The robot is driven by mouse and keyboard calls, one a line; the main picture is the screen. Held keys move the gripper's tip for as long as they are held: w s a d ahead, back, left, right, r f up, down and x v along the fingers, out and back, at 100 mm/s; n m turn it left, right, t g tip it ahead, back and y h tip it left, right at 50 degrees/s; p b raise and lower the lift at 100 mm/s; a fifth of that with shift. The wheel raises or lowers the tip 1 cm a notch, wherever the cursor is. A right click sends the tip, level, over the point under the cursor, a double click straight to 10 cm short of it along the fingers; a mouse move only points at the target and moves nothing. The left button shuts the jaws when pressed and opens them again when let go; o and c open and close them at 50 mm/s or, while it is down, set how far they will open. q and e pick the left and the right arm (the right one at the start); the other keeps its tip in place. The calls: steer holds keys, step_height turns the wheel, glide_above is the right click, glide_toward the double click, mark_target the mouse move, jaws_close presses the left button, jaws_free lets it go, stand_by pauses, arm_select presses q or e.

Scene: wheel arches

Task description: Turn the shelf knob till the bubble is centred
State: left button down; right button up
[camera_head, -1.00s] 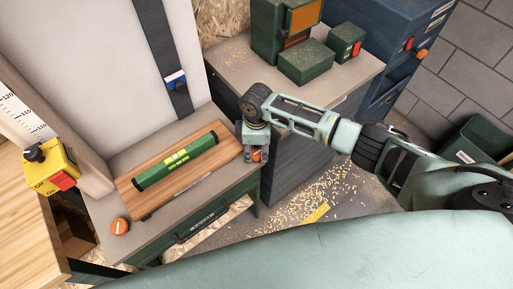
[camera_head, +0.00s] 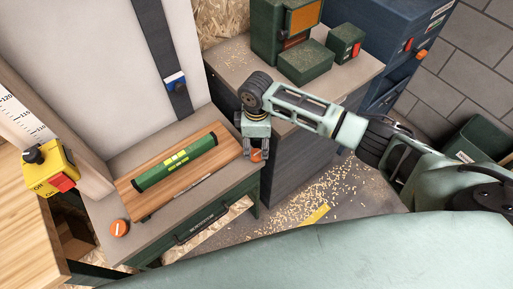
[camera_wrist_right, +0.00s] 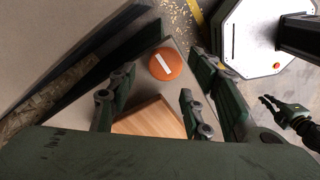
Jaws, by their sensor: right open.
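A green spirit level (camera_head: 176,162) with yellow-green vials lies on a wooden board (camera_head: 207,171) on the shelf; the bubble is too small to make out. An orange knob (camera_head: 119,228) with a pale line sits at the shelf's left front corner. A second orange knob (camera_head: 257,155) is at the right end, partly hidden by my right gripper (camera_head: 256,152). In the right wrist view, that knob (camera_wrist_right: 166,64) shows a white slanted line. It appears between and beyond the open fingers, with no contact visible. My left gripper (camera_wrist_right: 275,108) shows small at the wrist view's right.
A yellow box (camera_head: 50,172) with a red switch is at the left. Green machine parts (camera_head: 306,61) stand on the grey cabinet (camera_head: 228,62) behind. Wood shavings (camera_head: 335,190) litter the floor. A green drawer front (camera_head: 205,223) lies below the shelf.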

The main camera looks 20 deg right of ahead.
mark_target(256, 152)
step_height(256, 152, up, 8)
stand_by(0.7)
